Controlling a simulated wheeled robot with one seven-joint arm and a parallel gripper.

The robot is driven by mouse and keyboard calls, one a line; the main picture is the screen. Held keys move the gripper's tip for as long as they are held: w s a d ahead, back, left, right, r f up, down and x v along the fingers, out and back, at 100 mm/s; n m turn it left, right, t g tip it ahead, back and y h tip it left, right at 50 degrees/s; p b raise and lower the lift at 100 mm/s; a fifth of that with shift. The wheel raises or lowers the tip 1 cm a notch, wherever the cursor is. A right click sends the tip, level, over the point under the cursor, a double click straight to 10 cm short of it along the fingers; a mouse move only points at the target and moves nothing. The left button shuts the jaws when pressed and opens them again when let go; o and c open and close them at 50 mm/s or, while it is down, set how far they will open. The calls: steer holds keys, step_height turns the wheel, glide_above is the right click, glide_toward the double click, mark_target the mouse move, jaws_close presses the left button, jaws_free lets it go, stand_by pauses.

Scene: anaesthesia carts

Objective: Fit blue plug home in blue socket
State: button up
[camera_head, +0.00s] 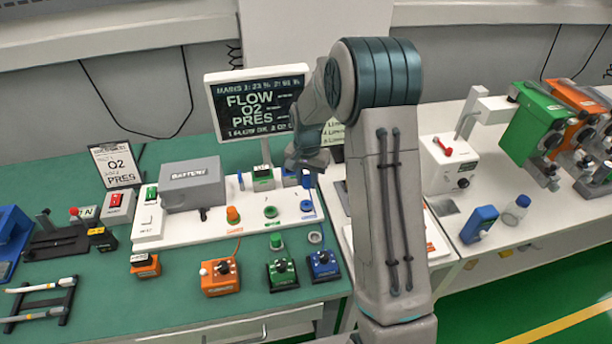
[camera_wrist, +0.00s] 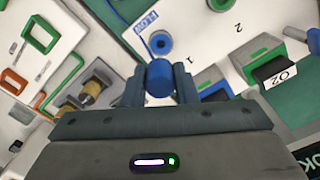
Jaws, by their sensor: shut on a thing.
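In the wrist view my gripper (camera_wrist: 159,74) is shut on the blue plug (camera_wrist: 159,80), a short blue cylinder between the two fingers. The blue socket (camera_wrist: 160,43), a blue ring with a dark centre, lies on the white panel just beyond the plug, beside a blue FLOW label. The plug appears apart from the socket; its height above the panel is hard to judge. In the head view my gripper (camera_head: 305,161) is over the back right of the white panel, and the blue socket (camera_head: 306,206) shows at the panel's right end. I cannot clearly pick out the held plug there.
Orange (camera_head: 233,214) and green (camera_head: 270,211) fittings stand left of the blue socket. A grey battery box (camera_head: 191,185) sits on the panel. Orange, green and blue boxes (camera_head: 323,265) stand in front on the green bench. A display screen (camera_head: 257,103) rises behind.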

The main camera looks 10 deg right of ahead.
mark_target(307, 178)
steer(key=shift+a+f+b, duration=0.1)
steer(key=shift+a+b, duration=0.05)
steer(key=shift+b, duration=0.15)
steer(key=shift+f+b, duration=2.15)
steer(key=shift+f, duration=0.7)
steer(key=shift+f+b, duration=1.05)
steer(key=shift+b, duration=0.15)
steer(key=o, duration=1.1)
steer(key=shift+c, duration=0.2)
step_height(307, 178, up, 14)
steer(key=shift+f+b, duration=0.1)
steer(key=shift+b, duration=0.65)
steer(key=shift+s, duration=0.1)
